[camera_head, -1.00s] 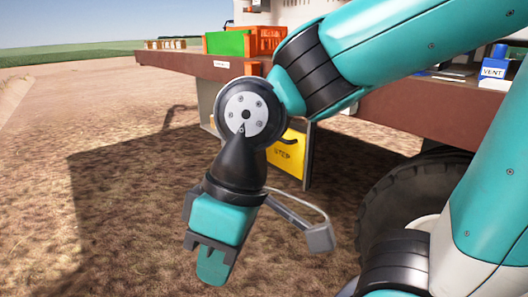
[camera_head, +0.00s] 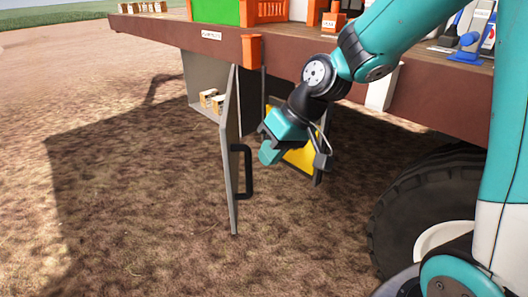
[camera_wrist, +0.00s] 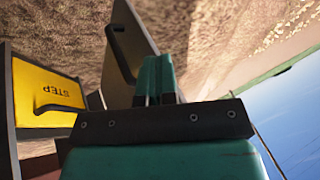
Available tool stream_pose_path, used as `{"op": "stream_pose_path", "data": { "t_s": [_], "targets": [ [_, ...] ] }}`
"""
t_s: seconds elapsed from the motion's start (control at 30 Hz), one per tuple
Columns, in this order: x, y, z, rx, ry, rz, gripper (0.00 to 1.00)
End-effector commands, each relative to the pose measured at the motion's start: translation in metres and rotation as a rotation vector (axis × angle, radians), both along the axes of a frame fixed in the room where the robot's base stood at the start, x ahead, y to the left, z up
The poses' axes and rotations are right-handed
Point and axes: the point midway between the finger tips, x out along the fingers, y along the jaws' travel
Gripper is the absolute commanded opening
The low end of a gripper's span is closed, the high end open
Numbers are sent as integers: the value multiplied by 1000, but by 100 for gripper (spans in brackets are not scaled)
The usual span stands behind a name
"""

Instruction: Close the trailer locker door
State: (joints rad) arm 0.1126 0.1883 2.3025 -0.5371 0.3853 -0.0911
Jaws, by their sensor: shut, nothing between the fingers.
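The grey locker door (camera_head: 230,160) hangs open under the trailer bed, swung out towards me and seen nearly edge-on. Its black bar handle (camera_head: 248,172) is on the right face. The open locker (camera_head: 203,72) is behind it, with small wooden blocks (camera_head: 213,101) inside. My gripper (camera_head: 266,155) is shut and empty, just right of the handle in the picture, pointing down-left; I see no clear contact. In the wrist view, the door (camera_wrist: 139,28) and its handle (camera_wrist: 117,52) are close beyond my shut fingertips (camera_wrist: 158,65).
A yellow STEP panel (camera_head: 300,158) in a dark frame stands behind my gripper. The trailer bed (camera_head: 165,32) overhangs above, with an orange piece (camera_head: 251,50) at its edge. A large tyre (camera_head: 425,205) is at right. The ground at left is free.

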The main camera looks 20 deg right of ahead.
Motion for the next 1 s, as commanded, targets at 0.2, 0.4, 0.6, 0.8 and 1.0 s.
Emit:
{"op": "stream_pose_path", "data": {
  "t_s": [0.2, 0.4, 0.6, 0.8, 1.0],
  "targets": [
    [77, -91, -34, 58, -63, -245, 0],
    [95, -121, -55, 71, -91, -318, 0],
    [108, -109, -80, 71, -91, -317, 0],
    [127, -91, -115, 71, -91, -316, 0],
    [141, -68, -133, 70, -93, -313, 0]
  ]
}}
